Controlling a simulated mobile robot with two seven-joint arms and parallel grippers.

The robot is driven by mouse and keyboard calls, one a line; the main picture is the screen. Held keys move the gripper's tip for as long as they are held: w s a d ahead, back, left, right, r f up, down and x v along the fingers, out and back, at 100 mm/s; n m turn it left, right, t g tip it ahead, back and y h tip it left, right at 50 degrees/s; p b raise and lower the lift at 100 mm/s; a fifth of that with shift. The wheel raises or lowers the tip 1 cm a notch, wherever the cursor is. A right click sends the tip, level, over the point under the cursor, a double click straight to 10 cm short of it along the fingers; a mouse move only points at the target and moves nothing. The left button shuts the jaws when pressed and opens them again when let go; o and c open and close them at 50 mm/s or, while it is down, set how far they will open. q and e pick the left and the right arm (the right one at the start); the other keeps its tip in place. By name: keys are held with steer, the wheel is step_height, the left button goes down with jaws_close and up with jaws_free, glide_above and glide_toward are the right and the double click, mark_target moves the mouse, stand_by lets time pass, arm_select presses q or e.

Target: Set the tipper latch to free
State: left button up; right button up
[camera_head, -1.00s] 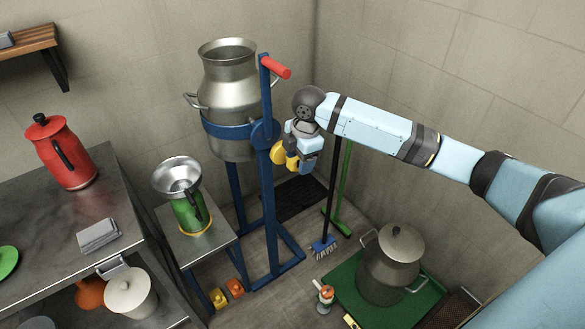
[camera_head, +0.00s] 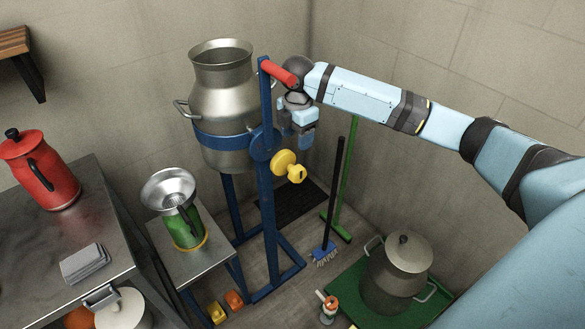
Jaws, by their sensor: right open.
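The tipper is a blue frame (camera_head: 266,210) holding a large metal milk can (camera_head: 222,105), upright and open at the top. A red handle (camera_head: 278,71) sticks out at the top of its post. The yellow latch (camera_head: 284,162) is on the side of the post, a round disc with a knob pointing right. My right gripper (camera_head: 303,143) points down just above and right of the latch, below the red handle. It is open and looks empty, apart from the latch. The latch's setting marks are too small to read. My left gripper is not in view.
A stand (camera_head: 198,255) with a green jug and funnel (camera_head: 183,220) is left of the frame. A steel counter (camera_head: 100,200) with a red jug (camera_head: 42,170) is further left. A broom (camera_head: 330,215) and lidded pot (camera_head: 395,270) stand right. Air right of the latch is free.

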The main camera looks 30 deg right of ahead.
mark_target(298, 168)
steer(key=f, duration=0.4)
steer(key=f+b, duration=0.1)
steer(key=f, duration=0.8)
steer(key=shift+s+b, duration=0.3)
steer(key=c, duration=0.9)
